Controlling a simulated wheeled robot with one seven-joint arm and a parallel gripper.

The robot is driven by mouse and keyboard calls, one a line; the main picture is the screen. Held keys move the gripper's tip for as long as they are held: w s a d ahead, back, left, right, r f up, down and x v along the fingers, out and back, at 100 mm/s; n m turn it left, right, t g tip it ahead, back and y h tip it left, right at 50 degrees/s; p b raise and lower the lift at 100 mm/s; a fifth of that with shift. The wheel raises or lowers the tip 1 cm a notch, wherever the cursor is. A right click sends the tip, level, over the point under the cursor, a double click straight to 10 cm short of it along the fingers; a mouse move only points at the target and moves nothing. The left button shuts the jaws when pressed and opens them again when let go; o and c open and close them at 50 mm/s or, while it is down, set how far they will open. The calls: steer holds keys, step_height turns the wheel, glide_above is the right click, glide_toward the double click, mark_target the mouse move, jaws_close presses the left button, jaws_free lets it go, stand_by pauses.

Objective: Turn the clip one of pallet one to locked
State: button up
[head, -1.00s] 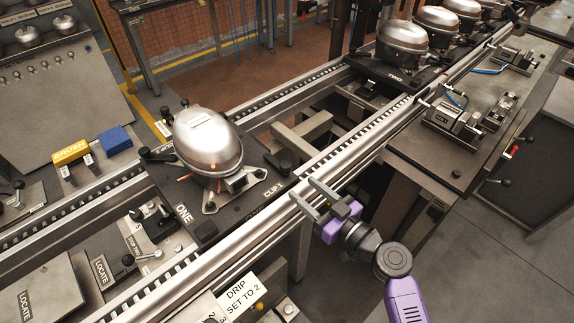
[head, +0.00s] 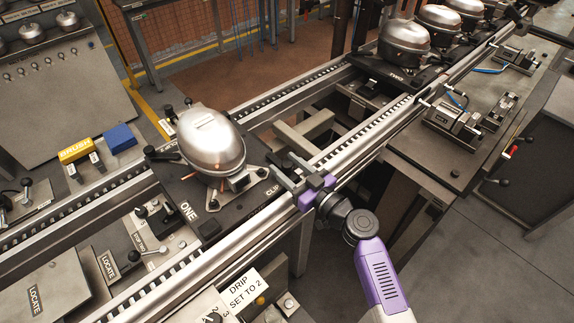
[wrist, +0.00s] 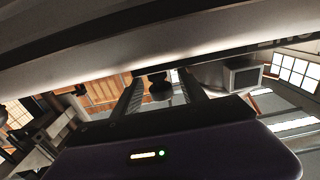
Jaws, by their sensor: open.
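Pallet one (head: 205,228) is a dark plate marked ONE on the conveyor in the head view, bearing a silver compressor (head: 210,142). The CLIP 1 label is at its right corner, now partly covered by my gripper (head: 281,170). My gripper is open, with its two fingers reaching over the near rail to that corner. Clip one is mostly hidden behind the fingers in the head view. In the wrist view a small dark knob (wrist: 159,84), likely the clip, shows between the spread fingers. I cannot tell how the clip is turned or whether a finger touches it.
The near conveyor rail (head: 220,245) runs beneath my gripper. Pallet two (head: 385,72) with another compressor stands further up the line. A bench with fixtures (head: 455,120) is at the right.

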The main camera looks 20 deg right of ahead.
steer(key=shift+c, duration=0.3)
jaws_close()
stand_by(1.1)
